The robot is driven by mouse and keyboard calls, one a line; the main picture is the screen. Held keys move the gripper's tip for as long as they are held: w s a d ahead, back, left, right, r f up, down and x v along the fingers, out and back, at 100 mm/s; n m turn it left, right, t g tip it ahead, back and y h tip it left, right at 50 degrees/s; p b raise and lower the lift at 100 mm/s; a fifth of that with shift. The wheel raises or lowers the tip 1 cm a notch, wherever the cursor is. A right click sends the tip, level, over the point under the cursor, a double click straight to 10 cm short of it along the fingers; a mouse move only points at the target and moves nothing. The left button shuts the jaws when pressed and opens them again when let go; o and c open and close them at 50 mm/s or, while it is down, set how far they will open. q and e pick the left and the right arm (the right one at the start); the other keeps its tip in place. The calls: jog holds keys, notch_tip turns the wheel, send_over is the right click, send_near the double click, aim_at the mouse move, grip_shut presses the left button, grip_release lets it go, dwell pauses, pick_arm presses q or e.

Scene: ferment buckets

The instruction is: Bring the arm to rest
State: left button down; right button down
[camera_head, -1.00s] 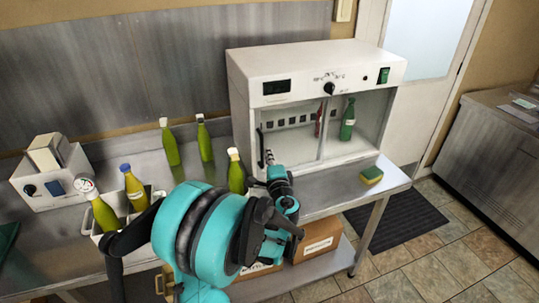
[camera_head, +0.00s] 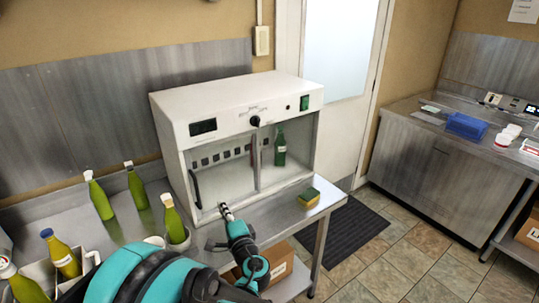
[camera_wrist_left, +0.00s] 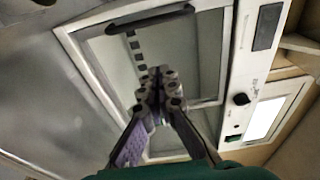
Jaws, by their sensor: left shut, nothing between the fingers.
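My left arm is teal and black and comes up from the bottom of the head view. Its gripper (camera_head: 226,212) is in front of the lower front of the white cabinet (camera_head: 222,95), near the table edge. In the left wrist view the fingers of the left gripper (camera_wrist_left: 158,82) are together with nothing between them. Behind them are the cabinet's glass door and black handle (camera_wrist_left: 150,18); I cannot tell whether the fingers touch the cabinet. My right gripper is in neither view.
A green bottle (camera_head: 280,147) stands inside the cabinet. A sponge (camera_head: 308,197) lies on the table to its right. Several green bottles stand at the left, one of them yellowish (camera_head: 61,254). A dark mat (camera_head: 345,224) lies on the floor. A blue crate (camera_head: 466,126) sits on the far counter.

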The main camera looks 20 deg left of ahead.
pick_arm(q)
jog(key=s+d+f+n+g+h, duration=0.3)
jog(key=s+d+h, duration=0.3)
jog(key=s, duration=0.4)
jog(key=s+d+f+n+g+h, duration=0.2)
jog(key=s+d+n+h, duration=0.4)
jog(key=s+d, duration=0.3)
jog(key=shift+s+d+f+g+h, duration=0.2)
jog(key=shift+s+f+g+h, duration=0.15)
jog(key=shift+s+f, duration=0.35)
